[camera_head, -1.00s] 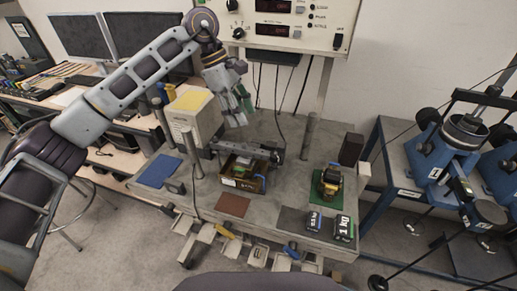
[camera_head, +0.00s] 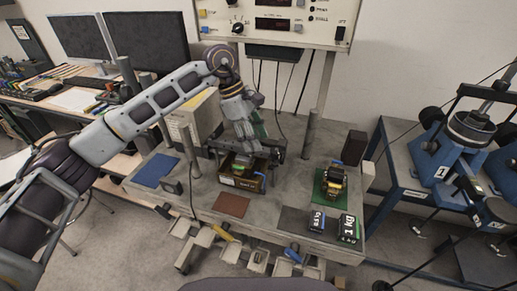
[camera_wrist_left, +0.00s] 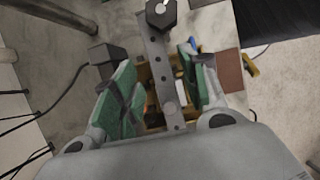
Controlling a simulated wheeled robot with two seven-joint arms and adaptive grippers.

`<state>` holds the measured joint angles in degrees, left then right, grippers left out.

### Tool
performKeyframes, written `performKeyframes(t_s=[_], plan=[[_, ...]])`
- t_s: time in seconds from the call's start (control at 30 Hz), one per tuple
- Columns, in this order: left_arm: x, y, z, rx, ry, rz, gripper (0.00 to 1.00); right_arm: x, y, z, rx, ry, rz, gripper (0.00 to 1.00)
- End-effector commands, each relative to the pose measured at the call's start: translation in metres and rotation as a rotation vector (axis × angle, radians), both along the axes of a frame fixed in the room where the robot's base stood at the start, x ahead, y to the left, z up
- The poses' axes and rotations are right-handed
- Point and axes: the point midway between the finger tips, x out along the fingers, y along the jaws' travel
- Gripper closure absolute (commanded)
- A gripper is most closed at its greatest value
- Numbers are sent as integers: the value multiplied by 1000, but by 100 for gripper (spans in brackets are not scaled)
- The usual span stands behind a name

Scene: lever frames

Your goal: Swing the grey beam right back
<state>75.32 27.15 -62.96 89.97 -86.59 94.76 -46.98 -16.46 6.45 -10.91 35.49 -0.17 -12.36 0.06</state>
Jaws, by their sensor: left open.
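The grey beam (camera_wrist_left: 158,70) runs lengthwise between my left fingers in the left wrist view, with a dark hexagonal piece (camera_wrist_left: 160,14) at its far end. In the head view, the beam (camera_head: 277,148) lies above a brown open box (camera_head: 242,180) and is partly hidden by my gripper. My left gripper (camera_head: 250,142) is open and reaches down over the beam. Its green-padded fingers (camera_wrist_left: 160,88) stand on either side of the beam; I cannot tell whether either touches it. My right gripper is not in view.
Upright posts (camera_head: 310,135) and a beige box (camera_head: 190,115) stand around the beam on the bench. A blue mat (camera_head: 155,170), a brown mat (camera_head: 231,206) and black weights (camera_head: 348,229) lie nearer the front. A control panel (camera_head: 275,22) hangs behind.

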Motion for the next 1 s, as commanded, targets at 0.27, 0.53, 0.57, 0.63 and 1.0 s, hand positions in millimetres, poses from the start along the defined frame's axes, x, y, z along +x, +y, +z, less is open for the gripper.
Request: performKeyframes(t_s=[0.27, 0.53, 0.57, 0.63, 1.0], plan=[[-3, -10, -26, 0, 0, 0, 56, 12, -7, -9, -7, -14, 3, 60], [-4, -12, -30, 0, 0, 0, 56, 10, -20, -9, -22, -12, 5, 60], [-4, -12, -30, 0, 0, 0, 56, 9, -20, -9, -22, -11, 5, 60], [-4, -12, -30, 0, 0, 0, 56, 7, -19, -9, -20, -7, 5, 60], [-4, -12, -30, 0, 0, 0, 96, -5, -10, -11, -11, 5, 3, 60]])
